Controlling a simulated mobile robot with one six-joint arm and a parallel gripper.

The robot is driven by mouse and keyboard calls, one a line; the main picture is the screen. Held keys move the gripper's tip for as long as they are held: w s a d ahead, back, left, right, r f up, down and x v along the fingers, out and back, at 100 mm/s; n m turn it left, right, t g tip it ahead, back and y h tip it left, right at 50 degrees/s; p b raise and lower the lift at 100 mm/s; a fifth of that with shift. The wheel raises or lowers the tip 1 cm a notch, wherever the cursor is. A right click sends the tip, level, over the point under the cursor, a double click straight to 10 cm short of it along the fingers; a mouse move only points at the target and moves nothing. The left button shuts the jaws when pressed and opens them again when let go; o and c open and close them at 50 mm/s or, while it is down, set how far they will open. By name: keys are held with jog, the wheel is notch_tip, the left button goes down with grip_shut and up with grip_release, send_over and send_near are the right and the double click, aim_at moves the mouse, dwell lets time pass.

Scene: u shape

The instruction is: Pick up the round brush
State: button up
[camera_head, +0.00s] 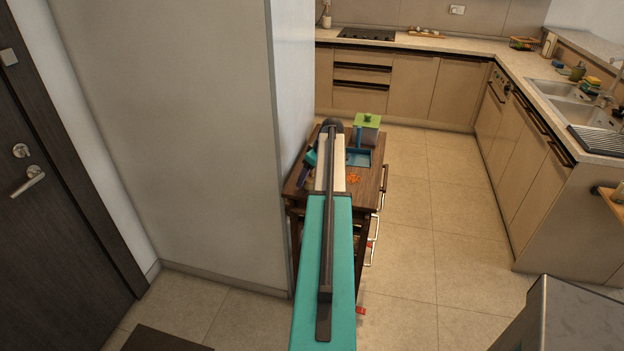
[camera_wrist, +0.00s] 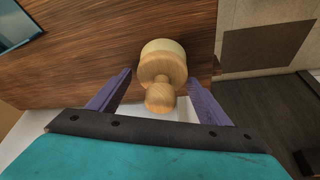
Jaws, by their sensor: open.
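The round brush (camera_wrist: 162,72) is pale wood with a rounded knob handle and a wider round head. In the wrist view it is on the brown wooden table (camera_wrist: 95,45), close to the table's edge. My gripper (camera_wrist: 158,78) is open, with one purple finger on each side of the brush. Gaps show between the fingers and the brush, wider on the left. The knob is nearest the camera, between the fingers and the dark palm bar. In the head view I cannot make out the brush; my arm covers part of the table (camera_head: 374,172).
On the table are a blue tray (camera_head: 364,158), a green-lidded container (camera_head: 367,128) and a small orange item (camera_head: 353,178). A wall (camera_head: 210,130) stands close on the table's left. Open tiled floor (camera_head: 430,220) lies to the right, before the kitchen counters (camera_head: 410,85).

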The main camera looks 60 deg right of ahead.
jog(key=shift+c, duration=0.2)
jog(key=c, duration=1.1)
jog(key=shift+r, duration=0.2)
jog(key=shift+r+b, duration=0.65)
jog(key=shift+r, duration=0.1)
jog(key=shift+b+v, duration=0.6)
jog(key=shift+v, duration=0.25)
jog(key=s+b, duration=0.1)
jog(key=s, duration=0.4)
jog(key=s+r+b, duration=0.1)
jog(key=s+b, duration=0.1)
jog(key=s, duration=0.3)
jog(key=s+b, duration=0.1)
jog(key=s, duration=0.4)
jog(key=shift+s+d+r, duration=0.15)
jog(key=shift+d+r, duration=0.05)
jog(key=shift+r, duration=0.1)
